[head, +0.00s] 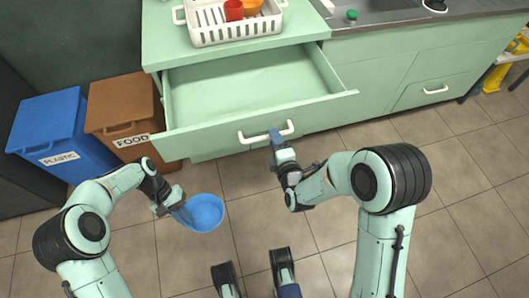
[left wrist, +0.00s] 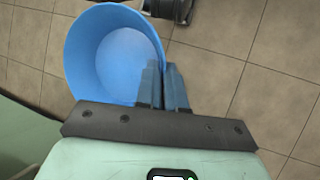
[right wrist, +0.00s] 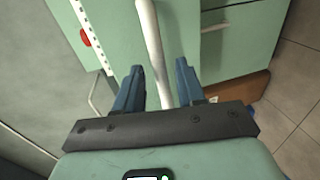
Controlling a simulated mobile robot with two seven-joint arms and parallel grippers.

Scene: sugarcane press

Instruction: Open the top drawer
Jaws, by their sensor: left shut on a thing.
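The top drawer (head: 205,146) of the green cabinet is pulled out and its inside is empty. Its white bar handle (head: 288,128) is on the front panel. My right gripper (head: 276,138) is at this handle. In the right wrist view the handle (right wrist: 150,40) passes between the two blue fingers, which stand apart with gaps beside the bar. My left gripper (head: 182,212) is shut on the rim of a blue bowl (head: 206,213), held in front of the cabinet. The left wrist view shows the bowl (left wrist: 125,55) beside the fingers, open side visible.
A blue plastic bin (head: 50,118) and a brown food bin (head: 120,100) stand left of the drawer. A white dish rack (head: 235,32) with a red cup (head: 233,10) is on the counter. A lower drawer handle (head: 435,90) is at right. Tiled floor is clear in front.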

